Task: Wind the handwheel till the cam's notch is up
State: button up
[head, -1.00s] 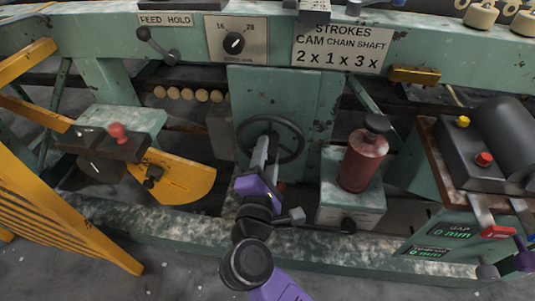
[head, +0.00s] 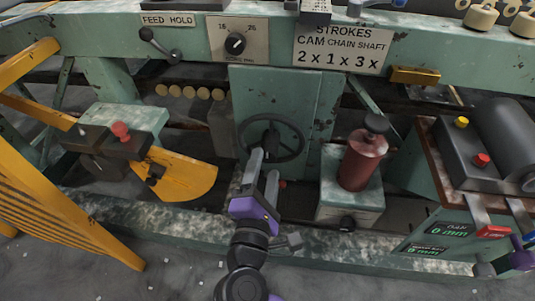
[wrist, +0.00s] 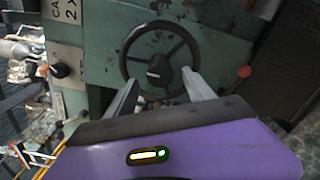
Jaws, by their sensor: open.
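The dark handwheel (head: 303,140) is mounted on a green panel in the middle of the head view. Its round rim and dark hub also show in the wrist view, where the handwheel (wrist: 160,23) is just beyond my fingertips. My purple gripper (head: 264,163) is open, with its two grey fingers apart and pointing at the lower part of the wheel. In the wrist view, the fingers of my gripper (wrist: 162,78) frame the hub with nothing between them.
A red canister (head: 362,160) on a green block stands close right of the wheel. A yellow plate (head: 182,177) is to the left. A control box (head: 470,165) is at right.

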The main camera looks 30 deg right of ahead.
jog(key=shift+v, duration=1.4)
